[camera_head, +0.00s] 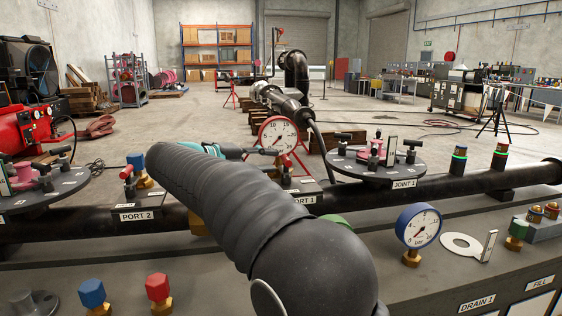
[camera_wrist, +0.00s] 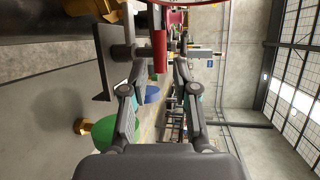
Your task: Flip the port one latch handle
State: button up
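The PORT 1 label (camera_head: 304,199) shows just right of my arm in the head view, partly covered by it. My gripper (camera_wrist: 161,62) is open in the wrist view, with its two fingers spread. A red handle (camera_wrist: 160,48) lies between the fingertips there, with a gap visible on each side. It appears to be the port one latch handle. A dark bracket (camera_wrist: 113,58) is beside it. In the head view my arm hides most of the port one fitting, and only part of my gripper (camera_head: 262,151) shows beyond it.
The PORT 2 fitting with a red handle (camera_head: 127,173) stands left of my arm. A red-rimmed gauge (camera_head: 278,136) is close to my gripper, and a blue gauge (camera_head: 418,226) stands right. A green knob (camera_wrist: 118,154) shows below in the wrist view.

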jog(key=v, duration=0.6)
